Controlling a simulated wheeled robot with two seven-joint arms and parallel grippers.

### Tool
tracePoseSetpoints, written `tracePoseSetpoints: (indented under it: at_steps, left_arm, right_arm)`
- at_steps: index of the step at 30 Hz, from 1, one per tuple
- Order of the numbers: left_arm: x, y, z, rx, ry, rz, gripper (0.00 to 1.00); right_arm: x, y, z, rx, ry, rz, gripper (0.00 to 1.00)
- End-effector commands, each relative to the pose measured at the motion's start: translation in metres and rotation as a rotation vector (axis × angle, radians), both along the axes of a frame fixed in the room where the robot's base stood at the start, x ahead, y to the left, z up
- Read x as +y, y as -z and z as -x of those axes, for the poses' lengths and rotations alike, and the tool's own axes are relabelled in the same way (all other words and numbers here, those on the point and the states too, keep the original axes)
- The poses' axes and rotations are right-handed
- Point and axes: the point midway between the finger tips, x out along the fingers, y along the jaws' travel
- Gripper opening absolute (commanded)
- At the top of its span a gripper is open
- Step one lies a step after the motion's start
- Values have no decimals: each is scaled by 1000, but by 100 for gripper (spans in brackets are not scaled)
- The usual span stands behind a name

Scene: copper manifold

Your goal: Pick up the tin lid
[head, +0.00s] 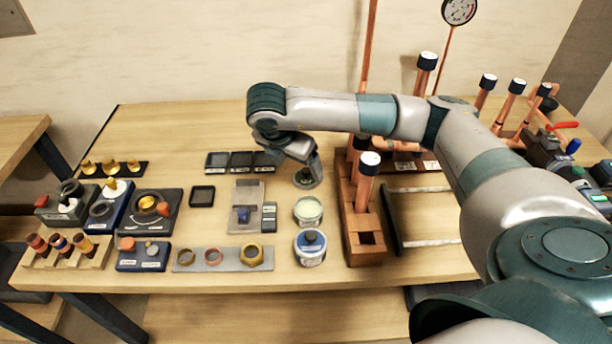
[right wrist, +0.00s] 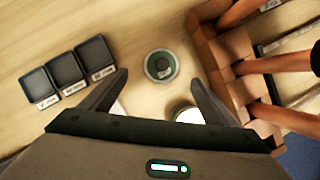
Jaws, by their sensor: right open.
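The tin lid (right wrist: 160,66) is a small round disc with a green face and a pale rim. It lies flat on the table, and in the right wrist view it sits just beyond and between my fingertips. In the head view the lid (head: 308,182) is partly covered by my right gripper (head: 305,168), which hangs above it. In the right wrist view my right gripper (right wrist: 160,78) has its fingers spread wide with nothing between them. My left gripper does not show.
A wooden rack (head: 362,220) with upright copper pipes stands close right of the lid. Several small black trays (head: 242,161) lie to the left. Bare table lies behind the lid.

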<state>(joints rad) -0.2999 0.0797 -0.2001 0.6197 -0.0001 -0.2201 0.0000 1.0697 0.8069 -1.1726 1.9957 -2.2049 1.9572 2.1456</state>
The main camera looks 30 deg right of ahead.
Motion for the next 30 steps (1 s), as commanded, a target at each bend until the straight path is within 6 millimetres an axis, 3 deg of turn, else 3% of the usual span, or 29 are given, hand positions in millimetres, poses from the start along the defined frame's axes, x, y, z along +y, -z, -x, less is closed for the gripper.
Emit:
tracePoseSetpoints:
  at_steps: [7, 18, 30]
  left_arm:
    - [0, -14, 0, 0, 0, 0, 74]
    - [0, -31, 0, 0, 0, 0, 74]
    - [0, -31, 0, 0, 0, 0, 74]
  right_arm:
    - [-7, 11, -1, 2, 2, 1, 81]
    - [-19, 46, -7, 2, 1, 1, 81]
    - [-19, 48, -7, 0, 1, 0, 81]
